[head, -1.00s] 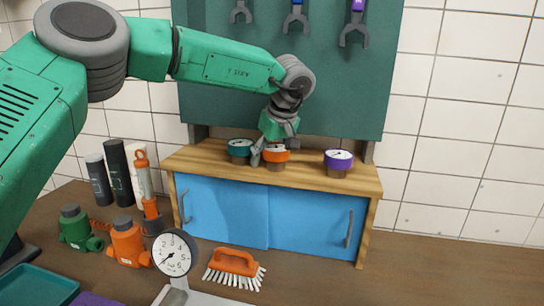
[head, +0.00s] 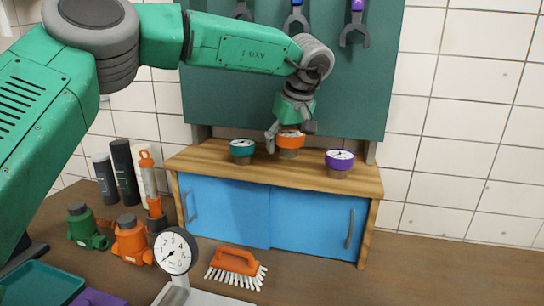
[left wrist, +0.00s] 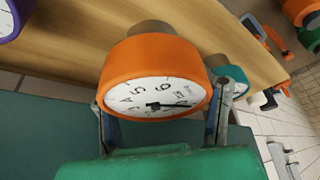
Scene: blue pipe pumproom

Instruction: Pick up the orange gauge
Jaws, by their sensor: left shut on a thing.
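The orange gauge (head: 291,141), with a white dial and a brownish base, is held at the cabinet top between the teal and purple gauges. My left gripper (head: 290,131) comes down from above and is shut on it, one finger on each side. In the left wrist view the orange gauge (left wrist: 150,75) fills the middle, with its dial towards the camera and a finger at each side. It appears slightly above the wooden top; the exact gap under its base is hard to tell. My right gripper is not in view.
The teal gauge (head: 242,150) stands close on the left and the purple gauge (head: 339,162) on the right of the wooden cabinet top (head: 212,161). A tool board with hanging wrenches (head: 354,30) is behind. A brush (head: 236,262) and white-dial gauge (head: 176,251) are in front.

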